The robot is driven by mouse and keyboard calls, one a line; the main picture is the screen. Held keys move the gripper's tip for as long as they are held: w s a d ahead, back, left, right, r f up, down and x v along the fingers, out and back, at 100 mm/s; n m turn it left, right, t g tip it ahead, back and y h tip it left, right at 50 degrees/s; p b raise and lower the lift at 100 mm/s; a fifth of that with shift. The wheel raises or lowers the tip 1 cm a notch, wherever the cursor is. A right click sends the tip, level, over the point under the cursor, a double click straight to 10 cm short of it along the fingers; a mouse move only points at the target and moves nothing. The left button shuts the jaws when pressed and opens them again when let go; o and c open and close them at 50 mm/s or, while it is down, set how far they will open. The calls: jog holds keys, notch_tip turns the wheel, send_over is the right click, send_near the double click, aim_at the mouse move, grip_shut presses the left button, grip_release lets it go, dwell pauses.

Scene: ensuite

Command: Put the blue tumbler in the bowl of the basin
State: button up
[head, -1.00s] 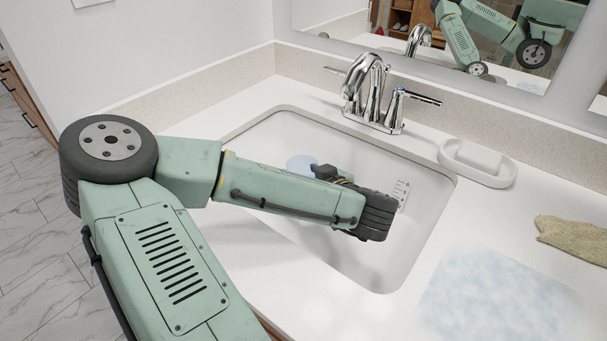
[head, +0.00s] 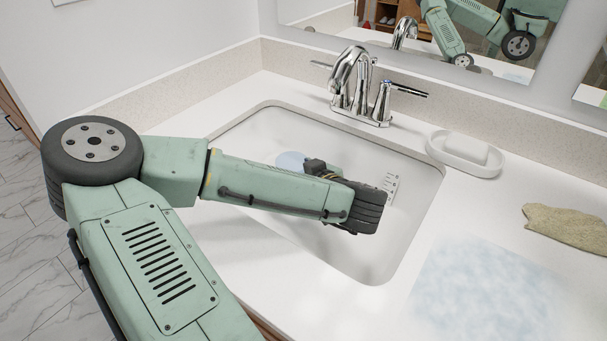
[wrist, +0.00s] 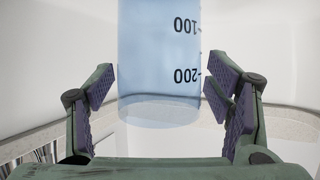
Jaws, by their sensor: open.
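The blue tumbler (wrist: 160,60) is pale, see-through blue with dark 100 and 200 marks that read upside down in the wrist view. Its lower end in that view looks rounded. My gripper (wrist: 160,88) is open, with one finger pad on each side of the tumbler and narrow gaps between. In the head view a pale blue round patch (head: 291,161), likely part of the tumbler, shows within the basin's outline behind my arm. The white basin (head: 405,240) is sunk in the counter. My wrist is over its bowl; my fingers are hidden there.
A chrome faucet (head: 362,92) stands behind the basin. A tan cloth (head: 567,224) and a pale blue mottled patch (head: 480,285) lie on the right counter. A mirror (head: 480,35) is on the wall.

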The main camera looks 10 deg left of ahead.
jog(key=b+v, duration=0.7)
jog(key=v, duration=0.5)
jog(key=shift+r, duration=0.1)
dwell(0.4)
